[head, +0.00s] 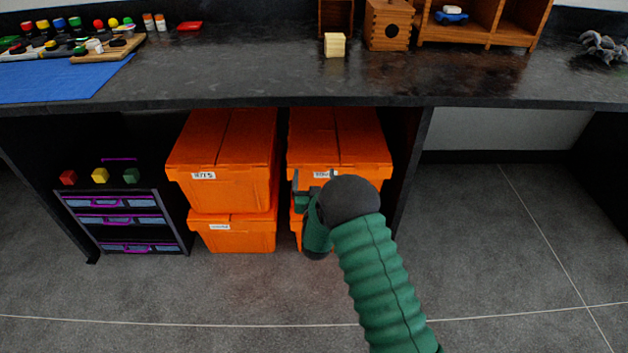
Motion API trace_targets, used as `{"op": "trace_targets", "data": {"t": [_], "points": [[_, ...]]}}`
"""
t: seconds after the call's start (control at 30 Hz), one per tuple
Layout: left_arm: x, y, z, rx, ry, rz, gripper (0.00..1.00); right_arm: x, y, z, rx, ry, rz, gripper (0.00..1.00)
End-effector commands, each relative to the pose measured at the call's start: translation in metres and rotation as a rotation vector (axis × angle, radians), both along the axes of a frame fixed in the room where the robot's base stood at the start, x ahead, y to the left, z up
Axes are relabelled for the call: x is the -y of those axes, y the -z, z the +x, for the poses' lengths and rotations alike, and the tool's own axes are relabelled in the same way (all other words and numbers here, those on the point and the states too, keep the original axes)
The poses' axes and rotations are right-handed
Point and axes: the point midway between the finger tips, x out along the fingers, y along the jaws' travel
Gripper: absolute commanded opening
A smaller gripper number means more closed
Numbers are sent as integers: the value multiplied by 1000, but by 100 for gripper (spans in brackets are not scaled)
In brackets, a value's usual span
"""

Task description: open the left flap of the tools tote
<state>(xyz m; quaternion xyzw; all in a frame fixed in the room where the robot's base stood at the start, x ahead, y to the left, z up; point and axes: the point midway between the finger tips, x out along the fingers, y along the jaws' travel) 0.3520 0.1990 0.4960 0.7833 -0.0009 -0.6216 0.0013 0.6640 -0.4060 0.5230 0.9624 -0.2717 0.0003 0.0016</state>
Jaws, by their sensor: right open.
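Orange totes with two-flap lids stand in two stacks under the bench. The upper left tote (222,160) and the upper right tote (340,150) both have shut lids, each with a seam down the middle. Their white labels are too small to read, so I cannot tell which is the tools tote. My right gripper (305,186) is open and empty, in front of the upper right tote near its lower left front and label. It hides part of that tote and most of the tote below. I cannot tell whether it touches. My left gripper is out of view.
A dark bench top (250,78) overhangs the totes. A drawer unit (122,222) with small coloured blocks stands to the left. A dark panel (412,165) stands right of the totes. The floor (500,250) to the right is clear.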

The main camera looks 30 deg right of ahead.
Motion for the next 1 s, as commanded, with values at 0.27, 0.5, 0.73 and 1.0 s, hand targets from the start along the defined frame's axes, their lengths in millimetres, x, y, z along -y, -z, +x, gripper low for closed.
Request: {"op": "trace_targets", "data": {"t": [0.27,0.5,0.73,1.0], "points": [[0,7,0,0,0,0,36,8,-1,13,-1,0,1,85],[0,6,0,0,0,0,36,8,-1,13,-1,0,1,71],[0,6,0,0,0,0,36,8,0,13,-1,-1,1,41],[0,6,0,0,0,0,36,8,0,13,-1,-1,1,6]]}}
